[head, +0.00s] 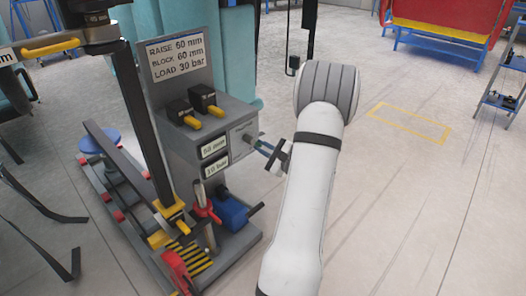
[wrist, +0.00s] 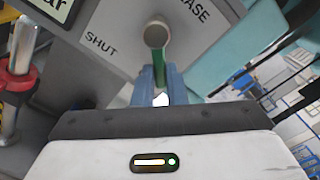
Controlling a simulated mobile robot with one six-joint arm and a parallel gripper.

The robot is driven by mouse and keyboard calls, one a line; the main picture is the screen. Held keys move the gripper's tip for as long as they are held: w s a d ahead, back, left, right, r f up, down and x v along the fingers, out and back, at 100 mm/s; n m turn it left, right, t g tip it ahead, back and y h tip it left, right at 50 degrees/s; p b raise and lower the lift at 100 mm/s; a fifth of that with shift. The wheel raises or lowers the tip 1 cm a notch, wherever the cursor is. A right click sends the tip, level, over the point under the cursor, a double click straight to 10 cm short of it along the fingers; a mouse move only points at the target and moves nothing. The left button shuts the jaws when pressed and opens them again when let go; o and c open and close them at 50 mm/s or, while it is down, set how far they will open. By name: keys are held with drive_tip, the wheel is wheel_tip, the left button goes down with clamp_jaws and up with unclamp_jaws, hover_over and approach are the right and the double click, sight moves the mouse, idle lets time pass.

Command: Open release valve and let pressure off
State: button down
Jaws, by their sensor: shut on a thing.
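The release valve has a round metal hub (wrist: 157,32) on a grey plate (wrist: 112,42) in the wrist view. The plate reads "SHUT" at left and a word ending in "EASE" at upper right. A green lever (wrist: 158,62) runs from the hub down between the blue fingers of my gripper (wrist: 158,80). My gripper is shut on this lever. In the head view my gripper (head: 267,149) reaches the right side of the grey console (head: 190,145), where the valve plate (head: 243,138) is. The lever's far end is hidden by my fingers.
A sign (head: 177,56) reads "RAISE 60 mm, BLOCK 60 mm, LOAD 30 bar". Two small displays sit on the console front, too small to read surely.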

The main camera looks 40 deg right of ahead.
idle(0.4)
drive_tip(key=c, duration=1.5)
unclamp_jaws()
drive_tip(key=shift+o, duration=0.2)
drive_tip(key=s+p, duration=0.2)
drive_tip(key=s, duration=0.5)
drive_tip(key=shift+s+d, duration=0.3)
drive_tip(key=shift+s, duration=0.1)
